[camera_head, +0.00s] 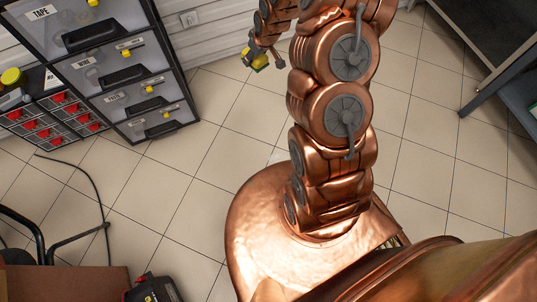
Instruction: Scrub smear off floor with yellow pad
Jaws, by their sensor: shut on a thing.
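My gripper (262,49) is at the upper middle of the head view, left of my copper arm. It is shut on the yellow pad (259,63). The pad is small in the picture and partly covered by the fingers. It appears to be held above the tiles, in front of the white wall. The beige tiled floor (215,160) lies below and left of it. I cannot clearly make out a smear on the floor; my arm and base hide part of it.
A drawer cabinet (115,68) with labelled drawers stands at the upper left, beside a unit of red bins (50,118). A black cable (95,180) lies on the floor at left. A cardboard box (65,283) is at lower left. Floor between cabinet and base is clear.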

